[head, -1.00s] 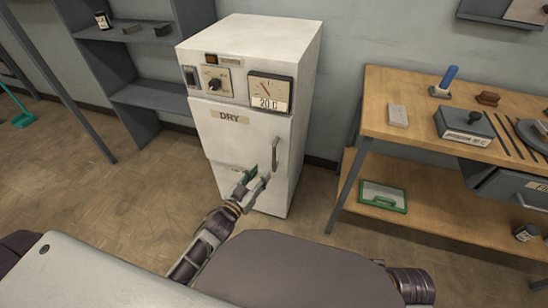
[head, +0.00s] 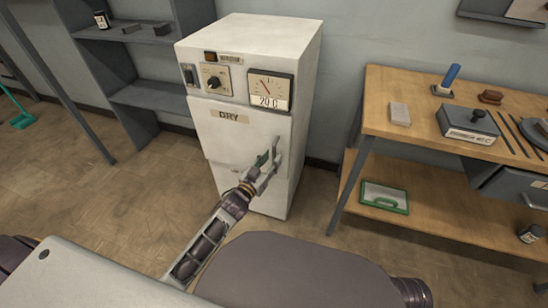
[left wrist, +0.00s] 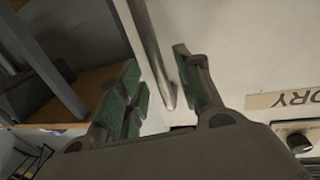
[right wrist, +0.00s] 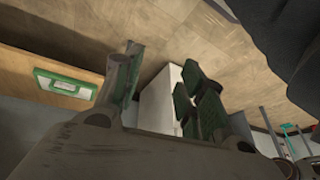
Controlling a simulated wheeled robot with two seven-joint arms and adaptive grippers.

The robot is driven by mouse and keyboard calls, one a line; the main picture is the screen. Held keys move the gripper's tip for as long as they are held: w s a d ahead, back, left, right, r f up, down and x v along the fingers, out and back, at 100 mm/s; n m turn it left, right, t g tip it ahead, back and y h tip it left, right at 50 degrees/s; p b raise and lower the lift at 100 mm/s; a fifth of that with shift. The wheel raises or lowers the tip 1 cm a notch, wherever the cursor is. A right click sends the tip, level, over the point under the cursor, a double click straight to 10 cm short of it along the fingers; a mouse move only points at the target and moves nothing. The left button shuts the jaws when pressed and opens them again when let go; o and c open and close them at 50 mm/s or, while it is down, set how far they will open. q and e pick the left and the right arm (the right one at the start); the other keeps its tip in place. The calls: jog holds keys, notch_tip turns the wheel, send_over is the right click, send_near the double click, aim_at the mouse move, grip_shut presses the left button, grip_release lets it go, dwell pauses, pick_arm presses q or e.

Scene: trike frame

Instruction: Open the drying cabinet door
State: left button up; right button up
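That gripper is open, with gaps showing between the handle and both pads.
A wooden workbench (head: 420,115) stands right of the cabinet, with a green-edged box (head: 385,197) on its lower shelf. Grey shelving (head: 150,94) stands to the left. The floor in front of the cabinet (head: 130,210) is clear.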

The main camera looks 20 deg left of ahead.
pick_arm(q)
jog(key=shift+x, duration=1)
jog(key=shift+w+d+b, duration=0.1)
jog(key=shift+w+b, duration=0.2)
jog(key=shift+w, duration=0.05)
pick_arm(e)
jog(key=shift+a+f, duration=0.35)
jog(key=shift+f, duration=0.55)
jog(key=shift+s, duration=0.1)
pick_arm(q)
jog(key=shift+c, duration=0.3)
grip_shut()
pick_arm(e)
jog(key=shift+w+d, duration=0.15)
jog(key=shift+w, duration=0.05)
jog(key=shift+w+r, duration=0.1)
